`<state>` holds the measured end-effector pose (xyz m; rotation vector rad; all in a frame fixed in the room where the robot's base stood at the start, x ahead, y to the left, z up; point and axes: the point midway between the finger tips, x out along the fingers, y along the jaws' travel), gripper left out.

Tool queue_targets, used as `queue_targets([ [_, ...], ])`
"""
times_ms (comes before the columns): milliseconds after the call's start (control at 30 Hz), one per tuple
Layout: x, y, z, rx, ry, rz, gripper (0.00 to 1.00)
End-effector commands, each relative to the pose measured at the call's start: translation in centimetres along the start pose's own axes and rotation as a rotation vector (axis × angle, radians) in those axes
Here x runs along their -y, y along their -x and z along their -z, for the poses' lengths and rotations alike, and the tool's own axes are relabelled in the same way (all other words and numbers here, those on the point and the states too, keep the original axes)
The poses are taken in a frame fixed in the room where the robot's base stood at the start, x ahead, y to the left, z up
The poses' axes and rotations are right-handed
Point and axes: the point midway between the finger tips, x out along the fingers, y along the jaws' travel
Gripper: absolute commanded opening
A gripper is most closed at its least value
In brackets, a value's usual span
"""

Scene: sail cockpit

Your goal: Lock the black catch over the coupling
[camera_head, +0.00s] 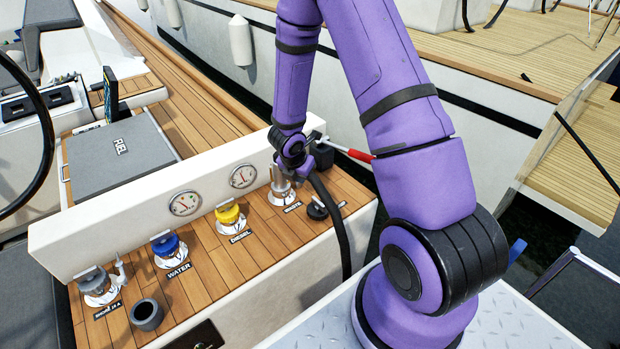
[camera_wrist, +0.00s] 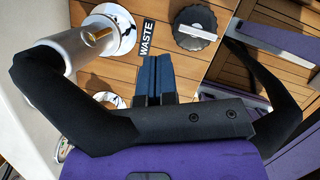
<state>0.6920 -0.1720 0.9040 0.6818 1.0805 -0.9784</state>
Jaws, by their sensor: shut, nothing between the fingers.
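A silver coupling (camera_head: 280,180) stands on the chrome waste fitting (camera_head: 281,198) in the head view. In the wrist view the coupling (camera_wrist: 75,50) is at upper left, with a brass part at its end beside the chrome flange (camera_wrist: 122,30). I cannot make out the black catch as a separate part in either view. My gripper's dark blue fingers (camera_wrist: 155,78) are together and empty, in front of the WASTE label and to the right of the coupling in the wrist view. In the head view my wrist hides part of the coupling's top.
A black hose (camera_head: 335,225) hangs over the panel's front edge. A black cap (camera_head: 317,211) lies right of the waste fitting. The yellow diesel cap (camera_head: 228,213) and blue water cap (camera_head: 166,244) stand to the left. A white wall with gauges (camera_head: 184,203) rises behind.

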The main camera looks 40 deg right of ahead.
Motion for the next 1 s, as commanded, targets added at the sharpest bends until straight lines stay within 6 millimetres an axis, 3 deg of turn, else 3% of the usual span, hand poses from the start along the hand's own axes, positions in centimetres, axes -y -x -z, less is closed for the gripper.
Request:
queue_targets([
  [367, 0.1, -6.0, 0.1, -0.002, 0.001, 0.002, 0.0],
  [600, 0.0, -7.0, -2.9, 0.001, -0.002, -0.001, 0.0],
  [1000, 0.0, -7.3, -3.7, 0.0, 0.001, 0.0, 0.0],
])
